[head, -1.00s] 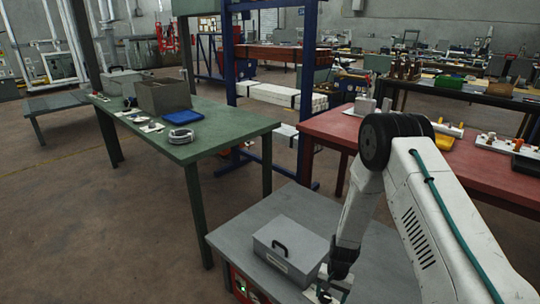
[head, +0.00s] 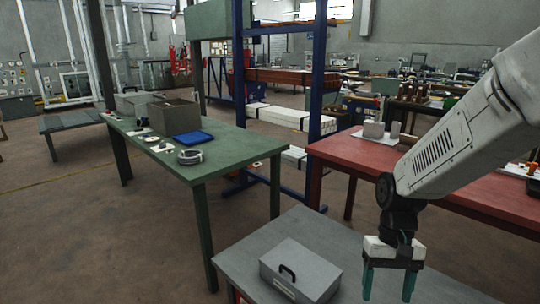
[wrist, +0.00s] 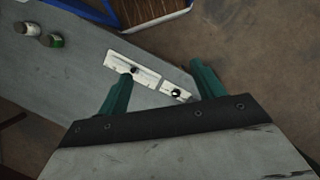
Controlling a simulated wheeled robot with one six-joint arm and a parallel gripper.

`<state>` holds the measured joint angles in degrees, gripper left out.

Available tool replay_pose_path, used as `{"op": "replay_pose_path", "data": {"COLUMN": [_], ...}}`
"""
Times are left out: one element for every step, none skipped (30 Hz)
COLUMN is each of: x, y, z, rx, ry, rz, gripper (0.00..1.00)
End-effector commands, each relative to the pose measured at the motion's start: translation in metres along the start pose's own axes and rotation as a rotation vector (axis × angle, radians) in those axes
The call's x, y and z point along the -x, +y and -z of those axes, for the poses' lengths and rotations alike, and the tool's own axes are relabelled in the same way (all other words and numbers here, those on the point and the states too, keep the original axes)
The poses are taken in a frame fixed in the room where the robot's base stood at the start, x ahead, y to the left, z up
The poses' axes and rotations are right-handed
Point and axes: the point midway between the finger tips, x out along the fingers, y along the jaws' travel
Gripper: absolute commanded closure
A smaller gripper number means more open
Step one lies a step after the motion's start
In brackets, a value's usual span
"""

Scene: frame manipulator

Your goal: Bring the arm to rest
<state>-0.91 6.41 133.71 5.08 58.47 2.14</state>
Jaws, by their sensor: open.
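My gripper (head: 388,285) points down above the grey table (head: 245,262) in the head view, right of the grey box with a black handle. Its two green fingers are spread apart with nothing between them. In the wrist view my gripper (wrist: 163,72) also shows open and empty. Beyond the fingers a white strip with dark knobs (wrist: 146,74) lies on a grey surface, apart from them. My arm is raised at the right of the head view, with the forearm sloping down to the wrist.
The grey box (head: 300,270) stands on the grey table. A red table (head: 450,185) is behind my arm. A green table (head: 220,160) at left carries an open box (head: 174,116) and a blue tray (head: 193,138). Two small cylinders (wrist: 42,34) show in the wrist view.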

Motion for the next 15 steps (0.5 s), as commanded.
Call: {"op": "replay_pose_path", "data": {"x": [0.012,0.018,0.025,0.03,0.035,0.04,0.044,0.048,0.053,0.056,0.059,0.062,0.065,0.068,0.07], "y": [0.002,0.003,0.005,0.006,0.008,0.009,0.011,0.012,0.014,0.015,0.017,0.018,0.019,0.021,0.022], "z": [-0.015,-0.023,-0.035,-0.043,-0.051,-0.063,-0.071,-0.079,-0.089,-0.097,-0.105,-0.115,-0.121,-0.129,-0.138], "rx": [0.011,0.017,0.026,0.032,0.038,0.044,0.049,0.053,0.058,0.062,0.066,0.069,0.072,0.074,0.077], "ry": [0.018,0.024,0.034,0.041,0.051,0.06,0.071,0.081,0.095,0.107,0.119,0.136,0.151,0.165,0.187], "rz": [-0.004,-0.007,-0.012,-0.016,-0.02,-0.024,-0.027,-0.03,-0.035,-0.039,-0.042,-0.046,-0.049,-0.051,-0.055], "gripper": [0.33,0.33,0.33,0.33,0.33,0.33,0.33,0.33,0.33,0.33,0.33,0.33,0.33,0.33,0.33]}}
